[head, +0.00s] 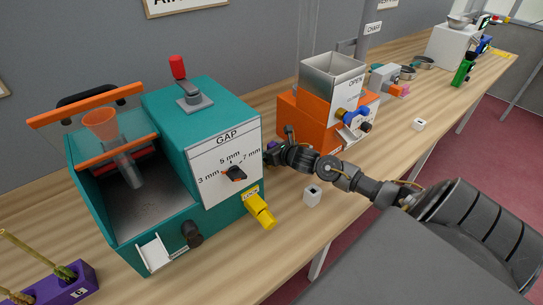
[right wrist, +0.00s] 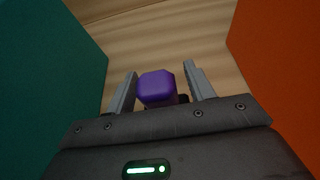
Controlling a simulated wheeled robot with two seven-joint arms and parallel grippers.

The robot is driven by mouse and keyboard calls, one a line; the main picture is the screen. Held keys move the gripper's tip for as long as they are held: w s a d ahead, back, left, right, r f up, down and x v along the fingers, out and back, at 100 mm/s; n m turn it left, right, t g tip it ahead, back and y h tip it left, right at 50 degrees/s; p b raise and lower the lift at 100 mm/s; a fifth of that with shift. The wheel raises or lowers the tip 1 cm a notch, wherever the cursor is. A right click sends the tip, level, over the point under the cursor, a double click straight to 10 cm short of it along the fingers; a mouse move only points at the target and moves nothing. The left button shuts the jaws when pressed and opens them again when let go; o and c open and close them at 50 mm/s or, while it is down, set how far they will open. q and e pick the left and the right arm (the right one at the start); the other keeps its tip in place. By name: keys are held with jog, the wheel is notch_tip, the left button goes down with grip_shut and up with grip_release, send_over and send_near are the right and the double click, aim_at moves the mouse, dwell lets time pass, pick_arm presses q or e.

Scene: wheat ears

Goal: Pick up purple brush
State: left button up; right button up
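The purple brush (right wrist: 157,87) shows in the right wrist view as a purple block-shaped end between the two grey fingers of my right gripper (right wrist: 158,88). The left finger is close to it and a narrow gap shows at the right finger, so the gripper looks open around it. In the head view my right gripper (head: 273,153) reaches between the teal machine and the orange machine, low over the table. Most of the brush is hidden there by my gripper and arm. My left gripper is not in view.
The teal machine (head: 228,105) stands close on the left and the orange machine (head: 295,115) on the right, leaving a narrow space. A small white block (head: 312,196) sits near the wooden table's (head: 335,222) front edge. A purple holder (head: 62,285) stands at bottom left.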

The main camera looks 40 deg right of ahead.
jog(key=c, duration=1)
jog(key=shift+r, duration=0.1)
jog(key=shift+c, duration=0.2)
